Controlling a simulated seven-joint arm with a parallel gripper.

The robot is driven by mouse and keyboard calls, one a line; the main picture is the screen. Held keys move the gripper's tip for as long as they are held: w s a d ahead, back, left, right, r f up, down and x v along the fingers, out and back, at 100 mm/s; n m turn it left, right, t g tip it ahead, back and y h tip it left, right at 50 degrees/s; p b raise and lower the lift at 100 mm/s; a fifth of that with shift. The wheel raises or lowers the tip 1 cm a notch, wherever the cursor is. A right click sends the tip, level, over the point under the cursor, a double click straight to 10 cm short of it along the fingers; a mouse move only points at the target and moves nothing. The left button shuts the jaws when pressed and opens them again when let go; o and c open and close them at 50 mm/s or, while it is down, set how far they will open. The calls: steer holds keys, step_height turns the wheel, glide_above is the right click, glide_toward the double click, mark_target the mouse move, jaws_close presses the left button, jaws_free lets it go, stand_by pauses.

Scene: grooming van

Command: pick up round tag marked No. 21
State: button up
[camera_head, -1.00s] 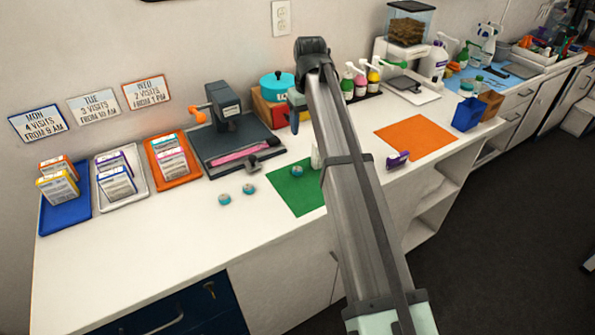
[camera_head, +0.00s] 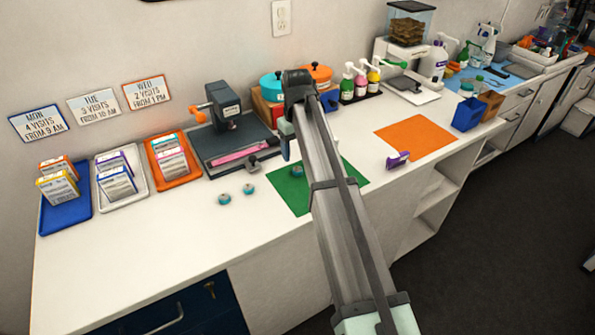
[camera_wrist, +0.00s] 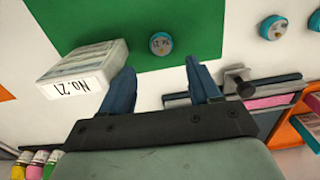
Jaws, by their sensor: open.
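Several small round teal tags are in view. One tag (camera_head: 297,171) lies on the green mat (camera_head: 290,197), and it also shows in the wrist view (camera_wrist: 161,43). Two others (camera_head: 224,199) (camera_head: 249,188) lie on the white counter left of the mat. Their markings are too small to read surely. A white block (camera_wrist: 85,75) in the wrist view bears the print "No. 21" and stands beside my left finger; my arm hides it in the head view. My gripper (camera_wrist: 160,78) is open and empty, its fingers pointing toward the tag on the mat.
A grey tray (camera_head: 215,152) with a pink strip and a dark device stands behind the tags. An orange mat (camera_head: 415,137) and a purple item (camera_head: 398,160) lie to the right. Bottles (camera_head: 361,82) stand at the back. The counter's front left is clear.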

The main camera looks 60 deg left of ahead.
mark_target(297, 168)
steer(key=shift+s+d+f, duration=0.1)
steer(key=shift+d+f, duration=0.05)
steer(key=shift+f, duration=1.15)
steer(key=shift+s+d+f, duration=0.1)
steer(key=shift+d+f, duration=0.05)
steer(key=shift+f, duration=1.1)
steer(key=shift+c, duration=0.3)
steer(key=c, duration=1)
